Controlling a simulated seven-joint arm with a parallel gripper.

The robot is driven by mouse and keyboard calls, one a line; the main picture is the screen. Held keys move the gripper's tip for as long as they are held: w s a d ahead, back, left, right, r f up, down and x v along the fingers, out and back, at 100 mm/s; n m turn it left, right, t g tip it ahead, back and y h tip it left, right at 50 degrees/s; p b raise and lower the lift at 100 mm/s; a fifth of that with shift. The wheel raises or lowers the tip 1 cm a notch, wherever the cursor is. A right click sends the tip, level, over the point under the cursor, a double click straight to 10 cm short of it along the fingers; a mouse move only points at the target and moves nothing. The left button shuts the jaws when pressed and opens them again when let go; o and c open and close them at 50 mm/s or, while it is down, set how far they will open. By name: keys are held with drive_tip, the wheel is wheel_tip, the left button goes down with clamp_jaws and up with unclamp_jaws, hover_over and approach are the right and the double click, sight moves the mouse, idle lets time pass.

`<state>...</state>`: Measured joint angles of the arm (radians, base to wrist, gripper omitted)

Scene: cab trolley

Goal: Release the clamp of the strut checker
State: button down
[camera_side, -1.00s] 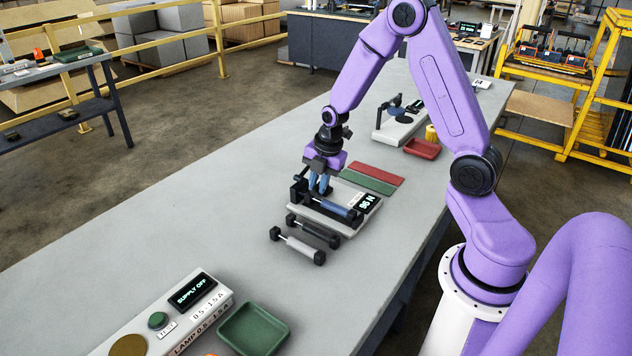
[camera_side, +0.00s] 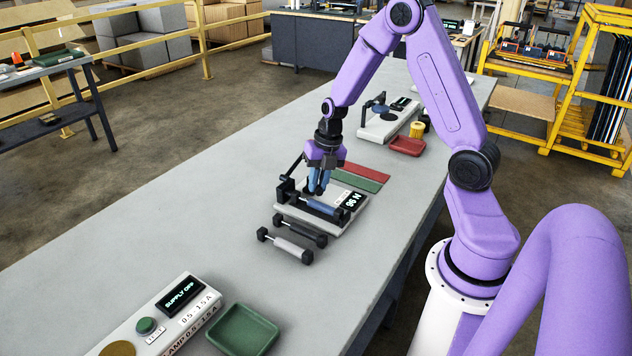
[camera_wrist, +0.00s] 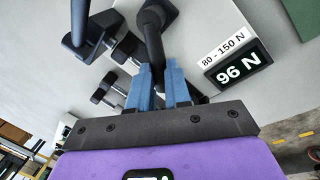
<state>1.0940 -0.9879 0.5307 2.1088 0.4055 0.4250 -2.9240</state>
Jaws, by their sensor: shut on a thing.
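The strut checker (camera_side: 337,222) is a pale plate on the bench with a dark display (camera_side: 352,201). The display reads 96 N in the wrist view (camera_wrist: 238,68). A blue strut (camera_side: 322,207) with dark end blocks lies along the checker. A dark upright arm (camera_side: 294,166) rises at its left end. My gripper (camera_side: 318,188) is low over the checker, just behind the strut. In the wrist view its blue fingers (camera_wrist: 163,85) are shut on a dark bar (camera_wrist: 154,45), which looks like the clamp lever. The grip point is partly hidden.
A dark strut (camera_side: 300,230) and a grey strut (camera_side: 286,245) lie in front of the checker. Red (camera_side: 366,170) and green (camera_side: 356,181) mats lie behind it. A lamp supply box (camera_side: 160,318) and green tray (camera_side: 243,330) stand at front. The bench's left side is clear.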

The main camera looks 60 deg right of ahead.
drive_tip(key=shift+d, duration=0.1)
idle(0.4)
drive_tip(key=c, duration=1.4)
unclamp_jaws()
drive_tip(key=shift+o, duration=0.2)
wheel_tip(320, 180, up, 17)
drive_tip(key=s+d, duration=0.2)
drive_tip(key=shift+d, duration=0.3)
drive_tip(key=shift+s, duration=0.1)
